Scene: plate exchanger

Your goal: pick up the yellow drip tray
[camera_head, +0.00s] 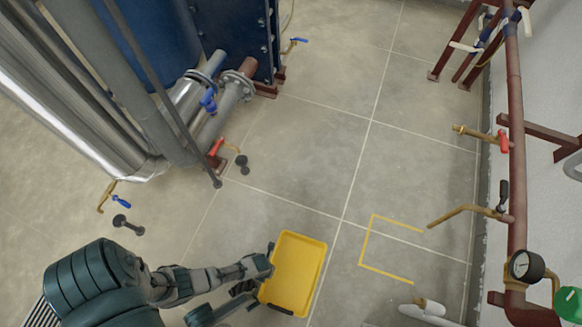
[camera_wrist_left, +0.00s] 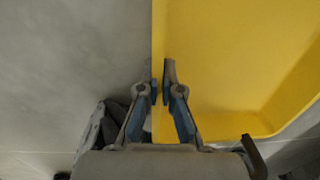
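The yellow drip tray (camera_head: 294,274) is a shallow rectangular pan low over the floor at the bottom centre of the head view. It fills the upper right of the left wrist view (camera_wrist_left: 230,60). My left gripper (camera_head: 268,264) is at the tray's left edge. In the wrist view its two blue-padded fingers (camera_wrist_left: 160,88) are close together, one on each side of the tray's side wall, and look shut on it. I cannot tell whether the tray touches the floor. My right gripper is not in view.
Yellow tape corner marks (camera_head: 372,240) lie on the floor right of the tray. Red pipework with a gauge (camera_head: 526,265) runs along the right wall. The blue exchanger (camera_head: 238,35) and silver pipes stand at the upper left. The middle floor is clear.

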